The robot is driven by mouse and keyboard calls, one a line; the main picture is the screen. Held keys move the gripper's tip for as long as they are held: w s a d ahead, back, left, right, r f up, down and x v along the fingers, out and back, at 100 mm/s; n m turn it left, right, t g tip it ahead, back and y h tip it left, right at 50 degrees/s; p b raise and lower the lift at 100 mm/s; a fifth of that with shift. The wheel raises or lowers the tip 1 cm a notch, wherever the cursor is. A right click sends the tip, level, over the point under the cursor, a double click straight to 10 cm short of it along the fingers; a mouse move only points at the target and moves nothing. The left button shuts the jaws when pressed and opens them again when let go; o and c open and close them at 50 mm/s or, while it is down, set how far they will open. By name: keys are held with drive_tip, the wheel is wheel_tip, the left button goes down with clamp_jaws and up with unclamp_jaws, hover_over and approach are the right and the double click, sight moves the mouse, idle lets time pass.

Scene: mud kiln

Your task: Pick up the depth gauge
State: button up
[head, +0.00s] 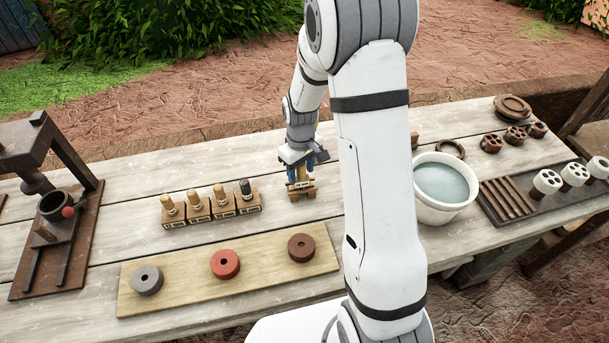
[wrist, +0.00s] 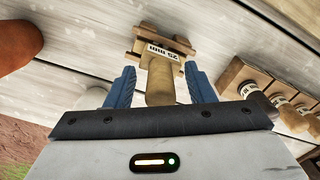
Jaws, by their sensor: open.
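The depth gauge (head: 301,191), a pale wooden piece with a crossbar and a rounded handle, stands on the table in the middle of the head view. In the wrist view the depth gauge (wrist: 163,52) shows a white "25 mm" label, and its handle points toward my gripper's palm. My gripper (head: 303,166) is over it from above. In the wrist view my gripper (wrist: 160,76) is open, with one blue finger on each side of the handle. Gaps show between the handle and both fingers.
A row of labelled wooden blocks with pegs (head: 210,208) stands close to the left. A board (head: 190,285) with grey, red and brown discs lies in front. A white bucket of water (head: 442,205) and a dark rack (head: 505,199) are to the right. A press (head: 75,240) stands far left.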

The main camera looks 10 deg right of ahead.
drive_tip(key=c, duration=1)
wheel_tip(320, 180, up, 10)
drive_tip(key=shift+b, duration=0.6)
